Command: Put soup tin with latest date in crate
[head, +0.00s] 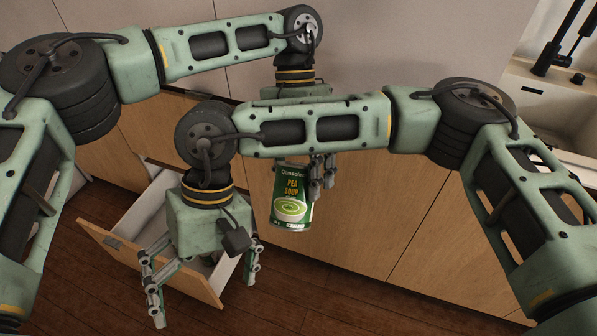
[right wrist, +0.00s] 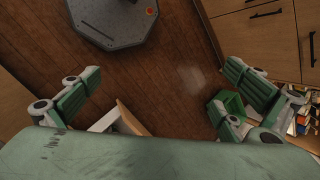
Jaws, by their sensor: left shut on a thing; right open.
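A green pea soup tin (head: 291,196) with a picture of a bowl on its label is upright in the head view. My left gripper (head: 305,182) is shut on it and holds it in front of the wooden cabinet fronts. No date can be read on it. My right gripper (head: 204,292) is open and empty, pointing down by the open drawer; its spread fingers show in the right wrist view (right wrist: 163,85). A green box-like thing (right wrist: 235,104) is partly hidden behind a right finger there; I cannot tell whether it is the crate.
A pulled-out drawer (head: 163,204) with a wooden front is low at left, partly hidden by my right gripper. A sink (head: 545,100) with a black tap is at upper right. Several colourful items (right wrist: 304,118) are at the wrist view's right edge. Wooden floor (head: 290,300) is clear below the tin.

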